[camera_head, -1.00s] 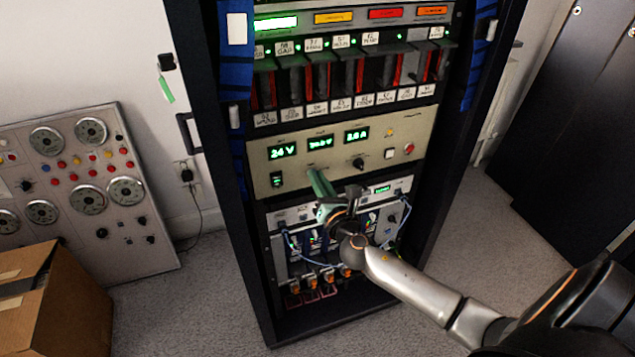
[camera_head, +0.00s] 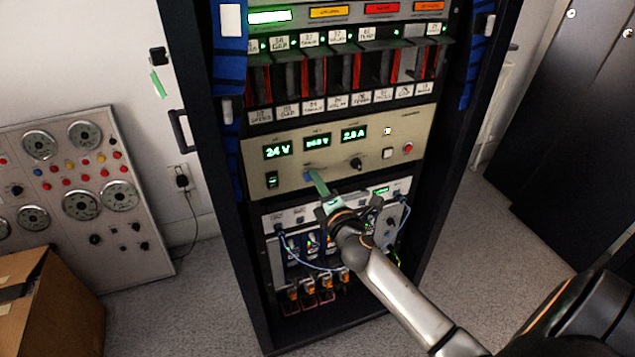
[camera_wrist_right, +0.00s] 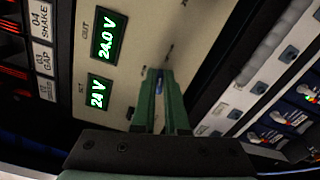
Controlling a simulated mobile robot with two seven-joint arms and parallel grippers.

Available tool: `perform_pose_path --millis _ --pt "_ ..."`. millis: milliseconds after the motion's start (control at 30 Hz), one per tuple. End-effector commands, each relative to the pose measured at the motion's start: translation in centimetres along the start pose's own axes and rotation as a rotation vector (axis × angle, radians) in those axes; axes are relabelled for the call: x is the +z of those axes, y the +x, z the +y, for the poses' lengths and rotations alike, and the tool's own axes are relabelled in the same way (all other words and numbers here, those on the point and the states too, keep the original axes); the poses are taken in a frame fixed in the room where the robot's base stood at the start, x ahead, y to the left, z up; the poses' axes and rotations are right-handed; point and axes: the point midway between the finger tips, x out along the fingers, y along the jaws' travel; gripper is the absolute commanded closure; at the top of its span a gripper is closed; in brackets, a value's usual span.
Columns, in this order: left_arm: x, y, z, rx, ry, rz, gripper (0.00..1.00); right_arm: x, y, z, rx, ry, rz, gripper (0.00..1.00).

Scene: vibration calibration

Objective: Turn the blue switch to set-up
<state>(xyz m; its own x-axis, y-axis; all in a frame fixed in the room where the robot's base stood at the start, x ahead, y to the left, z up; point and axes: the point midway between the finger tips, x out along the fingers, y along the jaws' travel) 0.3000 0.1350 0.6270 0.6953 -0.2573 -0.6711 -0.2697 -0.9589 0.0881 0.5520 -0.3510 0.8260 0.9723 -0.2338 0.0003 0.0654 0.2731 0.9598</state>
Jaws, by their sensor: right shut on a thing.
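The blue switch (camera_head: 307,176) is a small knob on the beige power supply panel (camera_head: 400,125), below and between the green displays. Only a bit of blue shows beside my fingertips. My right gripper (camera_head: 315,178) reaches up to it from the lower right, with its green fingers pointing into the panel. In the right wrist view the two green fingers (camera_wrist_right: 162,88) are shut on the switch, with a sliver of blue (camera_wrist_right: 159,80) between the tips. The switch's pointer and the label at its set-up position are hidden or too small to read. My left gripper is out of view.
A black knob (camera_head: 356,163), a black rocker switch (camera_head: 271,179) and a red button (camera_head: 408,147) sit on the same panel. Above are rows of labelled modules (camera_head: 320,75); below is a unit with blue cables (camera_head: 318,268). A cardboard box (camera_head: 60,310) stands on the floor at left.

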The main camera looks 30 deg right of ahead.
Motion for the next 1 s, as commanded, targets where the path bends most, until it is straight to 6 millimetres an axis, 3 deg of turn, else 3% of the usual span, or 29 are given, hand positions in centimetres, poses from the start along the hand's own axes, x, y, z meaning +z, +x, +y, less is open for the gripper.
perform_pose_path --millis 400,1000 --pt "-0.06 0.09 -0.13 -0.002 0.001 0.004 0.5 -0.06 -0.02 -0.3 -0.001 0.246 0.0 1.0" --pt "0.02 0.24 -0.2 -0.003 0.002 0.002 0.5 -0.09 -0.01 -0.34 -0.001 0.303 0.001 1.0"
